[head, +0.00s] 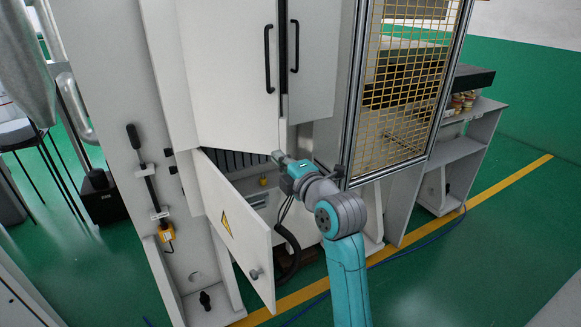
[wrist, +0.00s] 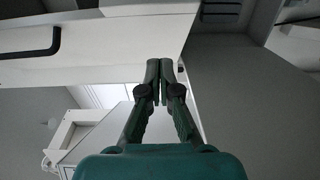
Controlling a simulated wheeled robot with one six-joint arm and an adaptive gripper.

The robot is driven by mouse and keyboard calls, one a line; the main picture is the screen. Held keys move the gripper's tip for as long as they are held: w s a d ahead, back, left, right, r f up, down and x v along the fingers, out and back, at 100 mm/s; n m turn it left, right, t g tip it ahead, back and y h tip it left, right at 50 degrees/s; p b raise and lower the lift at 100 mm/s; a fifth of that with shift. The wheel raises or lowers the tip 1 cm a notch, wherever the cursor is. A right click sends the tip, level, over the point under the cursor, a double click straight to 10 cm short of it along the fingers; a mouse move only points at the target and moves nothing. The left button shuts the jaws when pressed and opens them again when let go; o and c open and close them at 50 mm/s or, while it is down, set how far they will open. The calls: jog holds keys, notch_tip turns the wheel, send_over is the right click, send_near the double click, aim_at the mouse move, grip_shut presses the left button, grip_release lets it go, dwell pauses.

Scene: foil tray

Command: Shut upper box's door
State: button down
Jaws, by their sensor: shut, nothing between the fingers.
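The upper box's left door (head: 225,75) is a white panel with a black vertical handle (head: 268,58). It stands ajar, its free edge swung out from the right door (head: 312,60), with a dark gap between them. My gripper (head: 277,157) is shut and empty, just below the lower free corner of the left door. In the wrist view, the shut fingertips (wrist: 160,66) overlap the white door panel (wrist: 110,45) near its edge, with a black handle (wrist: 32,45) at the left. I cannot tell whether they touch the door.
A lower door (head: 235,228) with a yellow warning triangle hangs open below, left of my arm. The lower compartment behind it is exposed, with a black hose (head: 291,255) at its front. A yellow mesh cage (head: 405,85) stands right.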

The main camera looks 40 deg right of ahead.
aim_at(274, 141)
jog(key=w+d, duration=0.1)
jog(key=w, duration=0.1)
jog(key=w+d, duration=0.2)
jog(key=shift+w+d, duration=0.3)
jog(key=shift+d, duration=0.15)
jog(key=shift+d, duration=0.15)
